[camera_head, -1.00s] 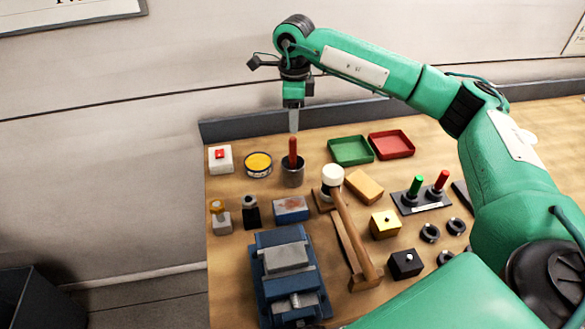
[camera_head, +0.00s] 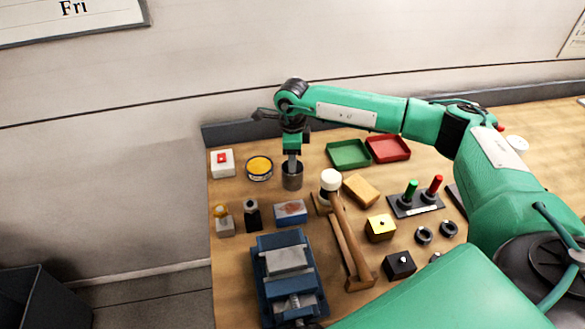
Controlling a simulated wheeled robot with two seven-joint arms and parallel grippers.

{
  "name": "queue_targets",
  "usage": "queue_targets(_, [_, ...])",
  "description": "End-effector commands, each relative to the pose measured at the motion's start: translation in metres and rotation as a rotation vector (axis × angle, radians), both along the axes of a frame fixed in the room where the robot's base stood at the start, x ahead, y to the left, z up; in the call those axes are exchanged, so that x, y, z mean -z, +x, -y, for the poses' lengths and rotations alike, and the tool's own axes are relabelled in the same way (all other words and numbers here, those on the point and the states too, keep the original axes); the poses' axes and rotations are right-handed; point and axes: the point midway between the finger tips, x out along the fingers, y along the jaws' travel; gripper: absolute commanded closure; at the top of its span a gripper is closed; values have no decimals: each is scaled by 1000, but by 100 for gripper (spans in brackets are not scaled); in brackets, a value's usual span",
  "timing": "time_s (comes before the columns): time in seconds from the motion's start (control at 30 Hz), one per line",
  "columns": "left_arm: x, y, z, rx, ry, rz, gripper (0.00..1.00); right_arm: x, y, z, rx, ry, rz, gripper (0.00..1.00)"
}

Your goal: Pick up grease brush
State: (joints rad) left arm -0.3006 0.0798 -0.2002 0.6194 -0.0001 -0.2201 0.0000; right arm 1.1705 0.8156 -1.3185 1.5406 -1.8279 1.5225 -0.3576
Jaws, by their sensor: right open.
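The grease brush stood upright with its red handle showing in the grey metal cup (camera_head: 292,182) a second earlier. Its handle is now hidden behind my right gripper. My right gripper (camera_head: 292,166) points down directly over the cup, with its fingers at the cup's mouth. It is open around or in front of the handle; I cannot tell which. My left gripper is not in view.
A yellow-topped tin (camera_head: 259,168) stands just left of the cup. Green (camera_head: 348,154) and red (camera_head: 388,149) trays lie farther right. A blue vise (camera_head: 289,278) sits in front.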

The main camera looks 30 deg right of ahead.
Motion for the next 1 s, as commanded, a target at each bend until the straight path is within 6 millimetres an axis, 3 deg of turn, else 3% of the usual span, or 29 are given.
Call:
queue_targets(0.13, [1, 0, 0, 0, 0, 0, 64, 0, 0, 0, 0, 0, 0, 54])
queue_targets(0.37, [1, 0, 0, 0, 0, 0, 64, 0, 0, 0, 0, 0, 0, 100])
queue_targets(0.77, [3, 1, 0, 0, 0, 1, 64, -4, 0, 0, 0, 0, 1, 100])
queue_targets(1.0, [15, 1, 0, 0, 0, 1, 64, -35, 1, -1, 0, 2, 5, 100])
